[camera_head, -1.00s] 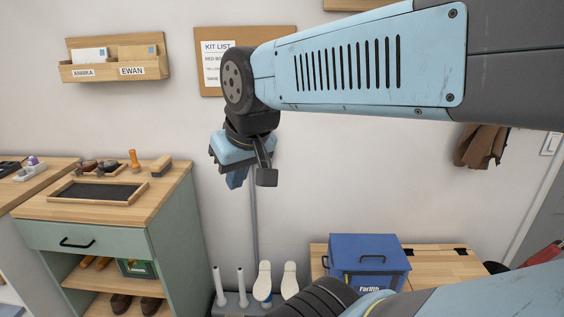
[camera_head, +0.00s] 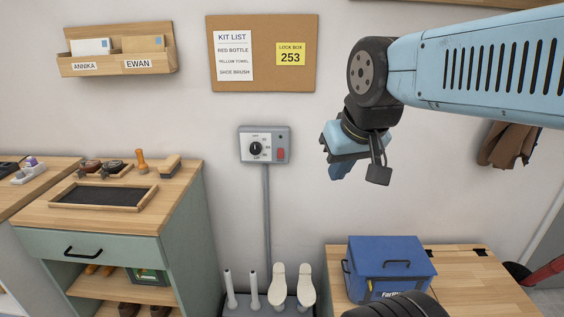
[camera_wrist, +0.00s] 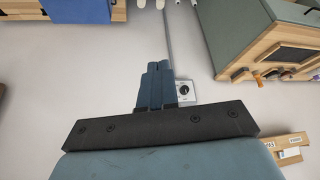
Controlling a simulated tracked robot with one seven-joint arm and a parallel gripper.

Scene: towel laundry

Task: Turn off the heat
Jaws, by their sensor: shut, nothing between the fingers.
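A grey control box (camera_head: 264,145) is fixed to the wall above a grey conduit. It has a black round dial (camera_head: 256,149) on a white face and a red switch (camera_head: 281,154) at its lower right. My gripper (camera_head: 340,172) hangs to the right of the box, apart from it, with nothing in it. In the wrist view my gripper's fingers (camera_wrist: 156,68) are together. The control box (camera_wrist: 187,91) shows just right of them there, partly hidden behind the fingers. The dial's exact setting is too small to read.
A cork board (camera_head: 262,85) hangs above the box. A green cabinet (camera_head: 110,243) with a tray and brushes stands at the left. Below are a boot rack with white posts (camera_head: 278,285) and a blue box (camera_head: 390,262) on a wooden bench. The wall around the control box is clear.

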